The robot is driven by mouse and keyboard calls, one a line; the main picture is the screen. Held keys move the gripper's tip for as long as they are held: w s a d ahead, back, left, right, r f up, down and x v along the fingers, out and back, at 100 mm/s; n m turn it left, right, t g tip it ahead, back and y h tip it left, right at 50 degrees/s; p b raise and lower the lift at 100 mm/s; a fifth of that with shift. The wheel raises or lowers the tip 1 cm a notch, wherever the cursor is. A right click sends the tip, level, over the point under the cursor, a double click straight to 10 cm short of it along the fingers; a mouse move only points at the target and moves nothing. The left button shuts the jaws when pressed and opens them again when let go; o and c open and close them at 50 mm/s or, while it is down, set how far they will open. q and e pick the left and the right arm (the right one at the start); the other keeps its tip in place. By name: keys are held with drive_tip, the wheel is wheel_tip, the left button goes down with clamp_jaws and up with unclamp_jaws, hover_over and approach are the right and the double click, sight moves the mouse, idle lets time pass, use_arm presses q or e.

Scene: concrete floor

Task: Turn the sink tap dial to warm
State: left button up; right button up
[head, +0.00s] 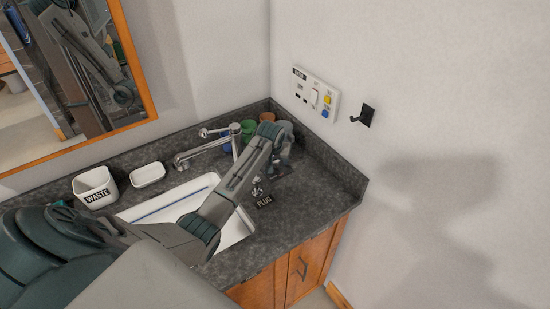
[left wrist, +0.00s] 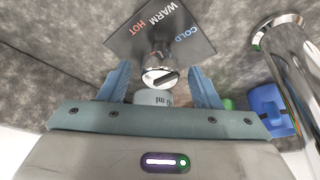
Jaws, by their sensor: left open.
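The tap dial (left wrist: 160,74) is a chrome knob with a dark bar across its face. Behind it is a dark plate (left wrist: 160,35) lettered COLD, WARM and HOT. The bar lies aslant; I cannot tell which word it marks. My left gripper (left wrist: 158,70) is open, with one blue-grey finger on each side of the dial and gaps showing between. In the head view my left gripper (head: 282,160) is at the counter's right part, beyond the basin, and hides the dial. The chrome tap (head: 205,148) stands behind the white sink (head: 165,205). My right gripper is not in view.
A WASTE bin (head: 95,188) and a white dish (head: 148,174) stand on the left counter. Blue (head: 226,140), green (head: 248,128) and terracotta (head: 267,117) cups stand near the tap. A PLUG label (head: 264,201) is beside the basin. A wall panel (head: 316,93) and black hook (head: 363,115) are above.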

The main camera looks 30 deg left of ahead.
use_arm(q)
drive_tip(key=shift+c, duration=1.1)
drive_tip(key=c, duration=0.8)
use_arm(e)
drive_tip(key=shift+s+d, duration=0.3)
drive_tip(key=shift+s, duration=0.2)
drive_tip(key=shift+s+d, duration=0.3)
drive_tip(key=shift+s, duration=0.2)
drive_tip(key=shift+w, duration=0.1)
